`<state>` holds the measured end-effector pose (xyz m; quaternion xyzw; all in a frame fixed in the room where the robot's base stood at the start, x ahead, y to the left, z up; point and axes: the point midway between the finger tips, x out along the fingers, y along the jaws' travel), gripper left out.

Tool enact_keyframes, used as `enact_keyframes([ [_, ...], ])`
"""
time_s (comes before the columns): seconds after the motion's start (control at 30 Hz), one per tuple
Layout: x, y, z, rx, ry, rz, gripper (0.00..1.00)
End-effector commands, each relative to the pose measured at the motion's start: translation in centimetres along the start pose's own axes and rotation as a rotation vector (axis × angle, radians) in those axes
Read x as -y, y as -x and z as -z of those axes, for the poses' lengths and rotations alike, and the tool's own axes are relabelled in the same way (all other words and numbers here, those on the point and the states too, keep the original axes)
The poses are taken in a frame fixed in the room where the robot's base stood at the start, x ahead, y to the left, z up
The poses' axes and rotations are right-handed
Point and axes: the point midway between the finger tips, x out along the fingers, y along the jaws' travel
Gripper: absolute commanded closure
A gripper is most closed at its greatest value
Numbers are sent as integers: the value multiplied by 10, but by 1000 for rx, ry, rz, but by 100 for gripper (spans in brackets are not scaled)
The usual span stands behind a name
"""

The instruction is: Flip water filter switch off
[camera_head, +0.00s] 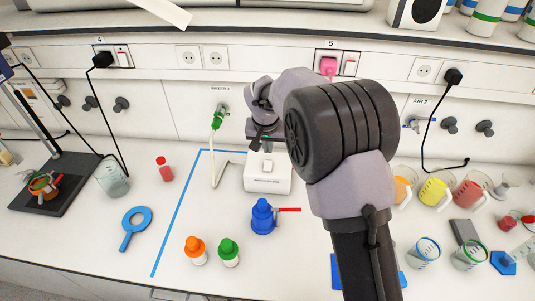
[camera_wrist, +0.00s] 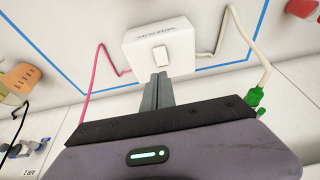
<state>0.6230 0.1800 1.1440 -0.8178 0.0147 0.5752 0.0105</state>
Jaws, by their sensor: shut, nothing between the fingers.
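The water filter is a white box (camera_head: 267,180) on the bench inside a blue tape outline. A white rocker switch (camera_wrist: 160,57) shows on its top in the wrist view, where the box (camera_wrist: 183,38) fills the upper middle. The switch also shows in the head view (camera_head: 267,166). My gripper (camera_wrist: 158,77) is shut and empty, its fingertips right beside the switch. I cannot tell whether they touch the box. In the head view my gripper (camera_head: 261,143) is just behind and above the box, and the fingertips are hard to make out.
A green-ended white hose (camera_head: 216,150) runs from the wall tap to the box. A pink cord (camera_wrist: 96,63) also reaches it. A blue bottle (camera_head: 263,216) stands in front. Orange-capped (camera_head: 195,251) and green-capped (camera_head: 229,253) bottles stand further forward. Beakers fill the right side.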

Motion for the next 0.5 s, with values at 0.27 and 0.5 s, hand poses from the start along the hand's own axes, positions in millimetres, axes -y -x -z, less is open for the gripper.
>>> enact_keyframes([
  [0.27,0,34,0,-1,0,1,100],
  [0.5,0,35,0,-1,0,1,100],
])
